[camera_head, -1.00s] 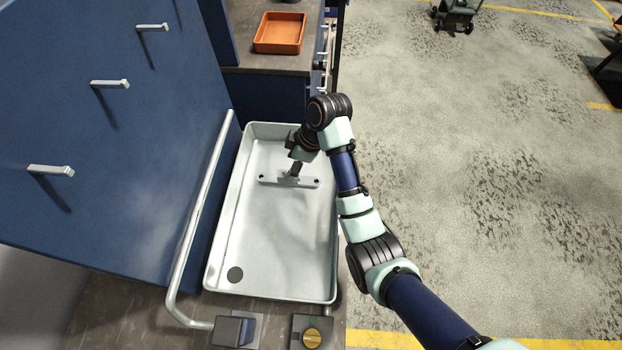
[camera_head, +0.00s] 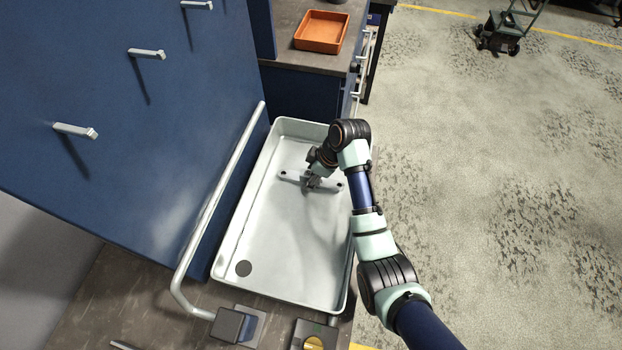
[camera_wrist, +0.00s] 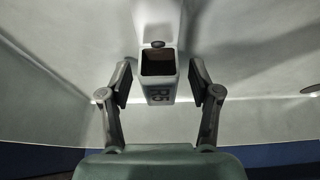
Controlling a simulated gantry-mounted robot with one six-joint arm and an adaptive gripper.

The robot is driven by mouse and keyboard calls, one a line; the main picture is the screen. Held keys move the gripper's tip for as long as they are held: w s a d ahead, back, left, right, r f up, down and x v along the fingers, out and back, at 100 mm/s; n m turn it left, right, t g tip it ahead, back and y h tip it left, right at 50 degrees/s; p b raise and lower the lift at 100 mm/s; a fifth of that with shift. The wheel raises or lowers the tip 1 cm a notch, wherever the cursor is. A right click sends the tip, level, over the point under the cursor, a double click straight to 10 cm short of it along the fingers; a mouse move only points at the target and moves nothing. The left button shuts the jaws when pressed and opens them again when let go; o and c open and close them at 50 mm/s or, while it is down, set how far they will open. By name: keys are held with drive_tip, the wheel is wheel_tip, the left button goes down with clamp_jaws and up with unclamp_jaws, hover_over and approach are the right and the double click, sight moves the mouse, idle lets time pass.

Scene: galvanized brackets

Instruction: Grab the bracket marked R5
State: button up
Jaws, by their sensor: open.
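The bracket (camera_head: 292,177) is a pale grey metal piece with a flat bar and a dark hole near each end. It lies in the far part of the large white tray (camera_head: 262,225). In the wrist view its hollow square upright (camera_wrist: 158,92) shows the marking R5. My gripper (camera_head: 313,181) is at the middle of the bracket and hides part of it. In the wrist view my gripper (camera_wrist: 160,72) is open, with one finger on each side of the upright. A gap shows on both sides, so neither finger seems to touch it.
The tray has raised walls and a dark round drain (camera_head: 243,268) at its near left. A blue panel with handles (camera_head: 147,53) and a pale rail (camera_head: 222,190) stand along the left. An orange tray (camera_head: 321,31) sits on the counter behind. The rest of the white tray is clear.

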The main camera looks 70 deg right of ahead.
clamp_jaws()
drive_tip(key=shift+r, duration=0.15)
wheel_tip(320, 180, up, 20)
drive_tip(key=p, duration=1)
drive_tip(key=shift+p, duration=0.3)
